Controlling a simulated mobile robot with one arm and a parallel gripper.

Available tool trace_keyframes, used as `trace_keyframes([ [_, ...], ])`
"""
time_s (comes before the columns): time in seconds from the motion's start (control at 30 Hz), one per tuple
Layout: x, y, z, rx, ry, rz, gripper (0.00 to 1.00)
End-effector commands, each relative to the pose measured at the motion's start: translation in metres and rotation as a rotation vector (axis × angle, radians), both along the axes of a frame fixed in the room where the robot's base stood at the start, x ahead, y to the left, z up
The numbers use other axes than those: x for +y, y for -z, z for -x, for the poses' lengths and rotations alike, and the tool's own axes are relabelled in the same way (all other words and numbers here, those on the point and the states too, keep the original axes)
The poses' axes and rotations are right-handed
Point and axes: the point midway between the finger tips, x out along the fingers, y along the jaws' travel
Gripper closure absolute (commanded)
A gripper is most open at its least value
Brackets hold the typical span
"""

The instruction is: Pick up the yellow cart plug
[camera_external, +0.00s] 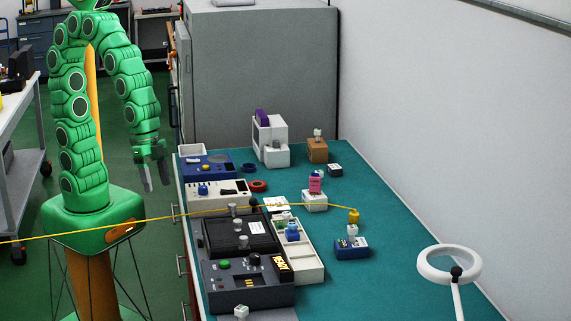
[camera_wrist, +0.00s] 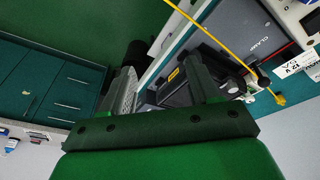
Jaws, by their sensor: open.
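The yellow cart plug (camera_external: 353,215) is at the end of a yellow cable (camera_external: 130,222), at the right part of the teal bench top, just behind a blue box with a white top piece. In the wrist view the yellow plug (camera_wrist: 280,99) shows at the right, with its cable running up to the top left. My gripper (camera_external: 155,188) hangs beside the bench's left edge, well left of the plug. Its two fingers are apart with nothing between them. In the wrist view my gripper (camera_wrist: 160,85) points over the bench edge and dark equipment, and the plug lies outside the fingers.
The teal bench (camera_external: 385,257) holds a dark test unit (camera_external: 248,285), a white tray (camera_external: 312,268), the blue box (camera_external: 352,249) and a white block with a pink item (camera_external: 315,200). A ring lamp (camera_external: 430,270) stands front right. The cable crosses above the bench equipment. A grey cabinet (camera_external: 265,80) stands behind.

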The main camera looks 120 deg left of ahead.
Motion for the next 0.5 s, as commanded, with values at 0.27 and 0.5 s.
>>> trace_keyframes([
  [0.27, -0.04, -0.011, -0.092, -0.112, -0.338, 0.309, 0.39],
  [0.5, -0.049, -0.027, -0.185, -0.17, -0.744, 0.658, 0.39],
])
